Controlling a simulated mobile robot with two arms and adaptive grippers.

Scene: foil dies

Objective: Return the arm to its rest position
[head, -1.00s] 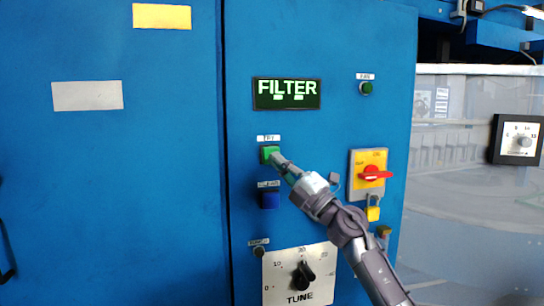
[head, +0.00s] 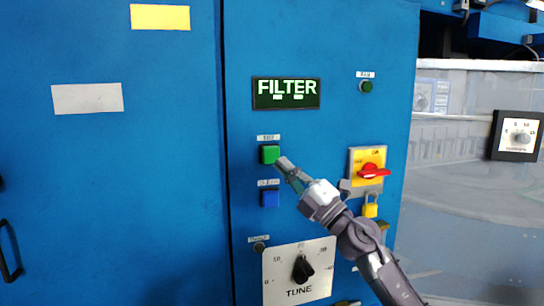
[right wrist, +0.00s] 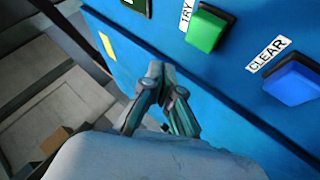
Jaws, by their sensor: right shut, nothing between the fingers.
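My right arm reaches up from the lower right in the head view. Its gripper (head: 281,164) is shut and empty, just right of and below the green TRY button (head: 270,154), with a small gap between them. In the right wrist view the gripper's fingers (right wrist: 157,72) are together, apart from the green button (right wrist: 206,28) and the blue CLEAR button (right wrist: 292,80). My left gripper is not in view.
The blue cabinet front (head: 340,45) carries a FILTER display (head: 286,93), a red switch on a yellow plate (head: 371,172), a yellow padlock (head: 370,206) and a TUNE dial (head: 303,270). A black-framed dial (head: 515,136) is at right.

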